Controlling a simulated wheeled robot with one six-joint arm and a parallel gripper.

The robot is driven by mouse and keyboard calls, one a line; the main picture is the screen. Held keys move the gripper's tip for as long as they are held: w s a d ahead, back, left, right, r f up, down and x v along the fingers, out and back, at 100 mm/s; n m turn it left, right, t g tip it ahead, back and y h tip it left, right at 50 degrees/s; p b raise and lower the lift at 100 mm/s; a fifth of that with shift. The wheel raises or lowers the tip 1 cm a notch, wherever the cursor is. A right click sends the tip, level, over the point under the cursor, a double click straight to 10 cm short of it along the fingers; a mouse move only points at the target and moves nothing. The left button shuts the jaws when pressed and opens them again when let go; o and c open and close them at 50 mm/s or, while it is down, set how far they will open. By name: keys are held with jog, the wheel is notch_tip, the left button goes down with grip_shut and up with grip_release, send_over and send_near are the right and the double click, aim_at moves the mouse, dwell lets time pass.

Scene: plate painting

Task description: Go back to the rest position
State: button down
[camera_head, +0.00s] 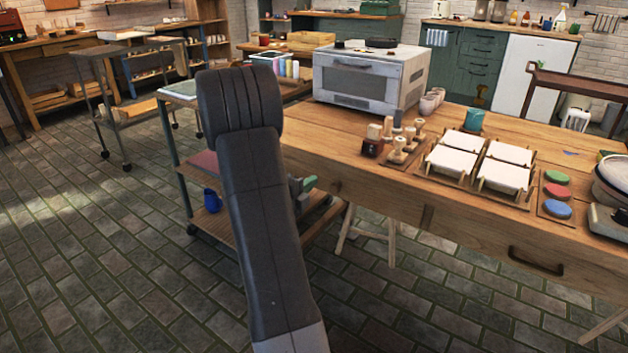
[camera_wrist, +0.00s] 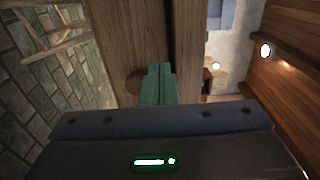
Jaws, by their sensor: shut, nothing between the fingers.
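My gripper (camera_head: 308,183) shows in the head view just right of my dark arm link, low beside the front edge of the wooden table (camera_head: 465,219). The arm hides most of it. In the wrist view its green fingers (camera_wrist: 159,71) are together, with nothing between them. Wooden surfaces fill the middle of the wrist view beyond the fingers, and the stone floor shows at the left.
The table holds a white oven (camera_head: 368,76), several white plates on wooden stands (camera_head: 464,157), wooden stamps (camera_head: 402,142), and red, green and blue paint pads (camera_head: 557,192). A cart with a blue jug (camera_head: 212,200) stands behind my arm.

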jog(key=v, duration=0.7)
jog(key=shift+p, duration=0.4)
